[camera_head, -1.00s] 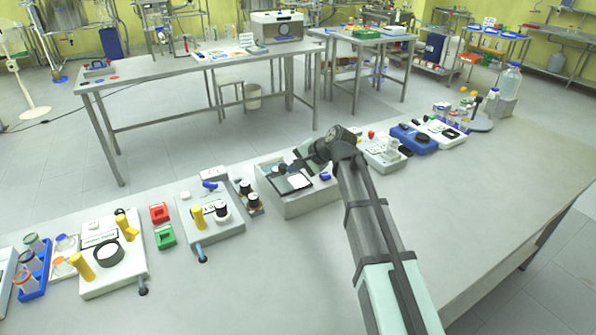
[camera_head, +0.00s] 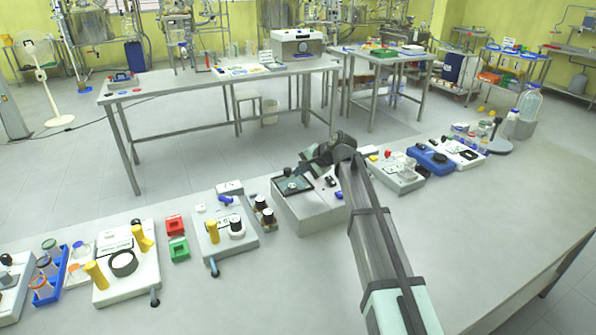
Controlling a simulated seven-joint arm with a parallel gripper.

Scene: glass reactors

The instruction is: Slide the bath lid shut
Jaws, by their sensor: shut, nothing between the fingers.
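The bath (camera_head: 312,219) is a light grey box on the near bench, just left of my forearm. A dark-edged, greenish panel, which looks like its lid (camera_head: 281,189), lies at the left of its top. A small dark knob or fitting stands on or near the panel. My gripper (camera_head: 296,171) is shut and empty, low over the back of the bath top. It partly covers the bath's rear side. I cannot tell whether the fingertips touch the lid or how far it is open.
A unit with a yellow handle (camera_head: 212,232) and dark-capped bottles (camera_head: 265,213) stand left of the bath. A white device (camera_head: 398,176) and a blue device (camera_head: 430,160) stand to its right. The bench front is clear.

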